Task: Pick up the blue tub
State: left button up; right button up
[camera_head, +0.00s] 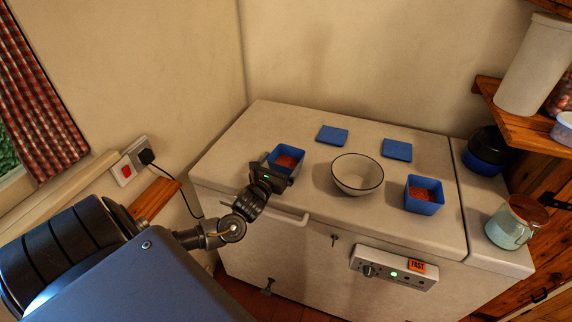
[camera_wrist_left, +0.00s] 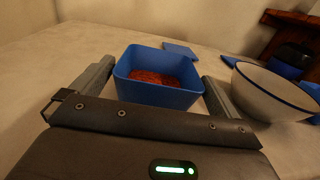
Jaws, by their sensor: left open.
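A blue tub (camera_head: 287,156) with red contents stands on the left part of the white chest freezer's lid. It also shows in the left wrist view (camera_wrist_left: 157,92), between the two fingers of my left gripper (camera_wrist_left: 160,88). That gripper, seen in the head view (camera_head: 278,170), is open around the tub's near part, with a finger on each side. I cannot tell whether the fingers touch its walls. A second blue tub (camera_head: 424,196) with red contents stands farther right on the lid. My right gripper is not in view.
A white bowl with a dark rim (camera_head: 357,174) stands between the tubs. Two flat blue lids (camera_head: 333,135) (camera_head: 397,150) lie behind. The freezer lid (camera_head: 245,140) is bare left of the tub.

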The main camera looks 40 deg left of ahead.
aim_at(293, 148)
pick_arm(q)
jog(key=x, duration=0.4)
jog(key=shift+w+p, duration=0.3)
jog(key=shift+s, duration=0.1)
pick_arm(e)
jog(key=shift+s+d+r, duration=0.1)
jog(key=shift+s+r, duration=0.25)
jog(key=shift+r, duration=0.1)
pick_arm(q)
jog(key=shift+c, duration=0.3)
jog(key=c, duration=0.7)
jog(key=shift+r, duration=0.1)
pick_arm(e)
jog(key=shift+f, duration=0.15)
